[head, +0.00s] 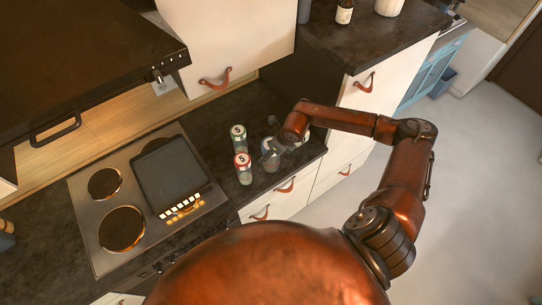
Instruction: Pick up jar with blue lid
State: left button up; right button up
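A clear jar with a green-rimmed lid marked with a number (238,139) stands on the dark counter. A similar jar with a red-rimmed lid (243,168) stands just in front of it. My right gripper (270,152) reaches down over the counter to the right of these jars. A greyish, jar-like shape (271,162) shows at its fingers, partly covered by them; its lid colour cannot be made out. No blue lid is clearly visible. Whether the fingers are closed on that shape is too small to tell. My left gripper is out of view.
A cooktop (88,216) with a dark tablet-like panel (170,175) lies left of the jars. A dark range hood (80,60) overhangs at upper left. White drawers with leather pulls (286,186) are below the counter edge. A bottle (344,12) stands on the higher counter.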

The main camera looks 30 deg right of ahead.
jog(key=shift+c, duration=1.2)
jog(key=c, duration=1.6)
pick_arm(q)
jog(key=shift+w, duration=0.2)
pick_arm(e)
jog(key=shift+r, duration=0.1)
jog(key=shift+c, duration=0.2)
pick_arm(q)
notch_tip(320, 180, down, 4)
jog(key=b, duration=0.3)
jog(key=shift+b, duration=0.4)
pick_arm(e)
jog(key=s+d+r, duration=0.3)
jog(key=s+r, duration=0.3)
jog(key=s+d+r, duration=0.3)
jog(key=s+r, duration=0.3)
jog(key=shift+d+r, duration=0.25)
jog(key=shift+r, duration=0.05)
